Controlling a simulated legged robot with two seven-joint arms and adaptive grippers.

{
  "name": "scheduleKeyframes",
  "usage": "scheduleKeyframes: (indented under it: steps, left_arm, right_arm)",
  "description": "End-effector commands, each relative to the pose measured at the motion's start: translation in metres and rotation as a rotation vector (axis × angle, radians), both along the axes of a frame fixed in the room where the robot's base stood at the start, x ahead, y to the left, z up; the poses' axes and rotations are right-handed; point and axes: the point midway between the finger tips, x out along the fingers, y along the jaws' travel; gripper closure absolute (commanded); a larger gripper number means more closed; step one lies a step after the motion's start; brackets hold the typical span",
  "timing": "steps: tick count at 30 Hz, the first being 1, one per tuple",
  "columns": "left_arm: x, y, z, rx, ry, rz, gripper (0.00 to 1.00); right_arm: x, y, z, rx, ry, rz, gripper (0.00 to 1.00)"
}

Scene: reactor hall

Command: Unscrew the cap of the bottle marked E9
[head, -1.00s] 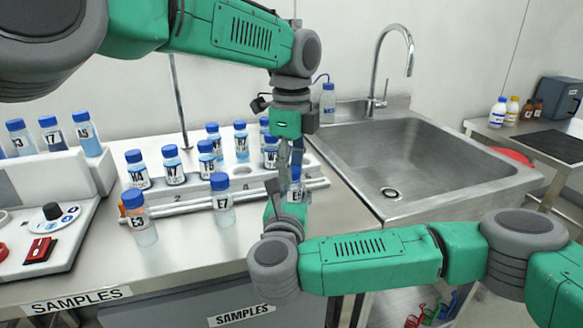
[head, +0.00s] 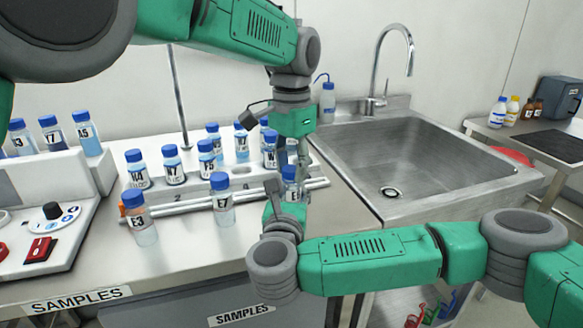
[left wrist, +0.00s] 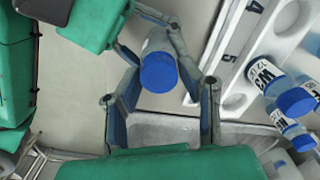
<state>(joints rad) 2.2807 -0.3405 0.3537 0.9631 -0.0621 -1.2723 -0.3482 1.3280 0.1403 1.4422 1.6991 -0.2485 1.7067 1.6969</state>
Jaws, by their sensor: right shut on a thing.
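A small bottle (head: 290,186) with a blue cap and a pale label stands upright in my right gripper (head: 286,200) in front of the rack. Its label is too small and covered to read fully. The right jaws are shut around its body, below the cap. My left gripper (head: 293,158) points down from above. In the left wrist view its two fingers (left wrist: 158,92) are spread apart, on either side of the blue cap (left wrist: 158,72) and not touching it. The cap is on the bottle.
A white rack (head: 240,183) with several blue-capped bottles stands just left. Bottles E7 (head: 223,208) and E3 (head: 139,220) stand before it. A sink (head: 420,165) lies to the right. A control console (head: 45,225) is at the far left.

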Motion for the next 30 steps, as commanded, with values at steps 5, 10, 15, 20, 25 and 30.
scheduleKeyframes:
  steps: [5,10,15,20,25,30]
  left_arm:
    - [0.002,0.000,0.001,-0.003,-0.006,0.000,0.50]
    - [0.001,0.000,0.001,-0.002,-0.003,-0.001,0.50]
    - [0.001,0.000,0.019,-0.002,-0.004,-0.001,0.50]
    - [0.001,0.000,0.038,-0.001,-0.002,-0.002,0.50]
    - [0.000,0.000,0.045,-0.001,0.002,-0.012,0.53]
    - [-0.003,-0.004,0.050,-0.003,0.018,-0.202,0.53]
  right_arm:
    - [-0.002,0.003,-0.001,0.000,0.003,0.007,1.00]
    - [-0.001,0.001,-0.001,0.000,0.003,0.003,1.00]
    - [0.000,0.000,-0.001,0.000,0.003,0.000,1.00]
    - [0.000,0.000,-0.001,0.000,0.003,-0.001,1.00]
    - [0.000,0.000,-0.001,0.000,0.003,-0.001,1.00]
    - [0.000,-0.001,-0.001,0.000,0.003,-0.002,1.00]
